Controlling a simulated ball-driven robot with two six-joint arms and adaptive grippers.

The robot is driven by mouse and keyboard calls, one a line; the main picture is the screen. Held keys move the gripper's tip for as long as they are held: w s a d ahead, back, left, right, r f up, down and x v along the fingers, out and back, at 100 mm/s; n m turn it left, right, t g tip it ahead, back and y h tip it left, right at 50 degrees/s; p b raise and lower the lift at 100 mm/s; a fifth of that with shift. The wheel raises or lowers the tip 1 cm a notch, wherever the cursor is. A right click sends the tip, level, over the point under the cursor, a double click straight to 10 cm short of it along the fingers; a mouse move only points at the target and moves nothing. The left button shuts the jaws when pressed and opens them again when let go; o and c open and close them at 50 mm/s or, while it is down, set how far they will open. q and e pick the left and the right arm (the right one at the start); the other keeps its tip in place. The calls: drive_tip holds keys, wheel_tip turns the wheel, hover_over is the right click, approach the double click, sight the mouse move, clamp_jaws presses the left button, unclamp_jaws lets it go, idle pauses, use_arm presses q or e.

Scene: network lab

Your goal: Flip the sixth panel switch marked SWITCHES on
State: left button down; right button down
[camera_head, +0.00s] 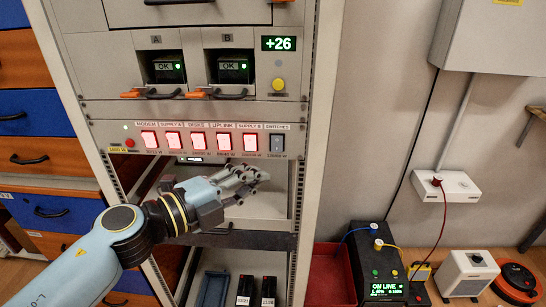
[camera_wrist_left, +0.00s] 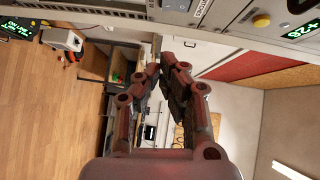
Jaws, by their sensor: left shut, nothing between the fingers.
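The switch panel (camera_head: 197,128) runs across the rack under two bays. The sixth switch (camera_head: 277,145), labelled SWITCHES, is at its right end and is dark grey and unlit. The switches to its left, such as the fifth one, SUPPLY B (camera_head: 250,142), glow red-white. My left gripper (camera_head: 262,178) is shut and empty. In the head view its fingertips show below the sixth switch and slightly to its left, apart from it in the picture. The left wrist view shows its fingers (camera_wrist_left: 163,62) close together, with nothing between them. My right gripper is not in view.
Two bays with OK displays, including bay B (camera_head: 235,70), sit above the panel beside a yellow button (camera_head: 278,85) and a green +26 display (camera_head: 279,43). The rack's right post (camera_head: 309,120) stands close to the sixth switch. A black ON LINE unit (camera_head: 378,265) stands lower right.

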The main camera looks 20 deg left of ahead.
sight(277, 144)
use_arm(q)
drive_tip(key=w+d, duration=0.1)
drive_tip(key=w, duration=0.7)
drive_tip(key=shift+f, duration=0.45)
drive_tip(key=shift+w+f, duration=0.15)
drive_tip(key=shift+w, duration=0.1)
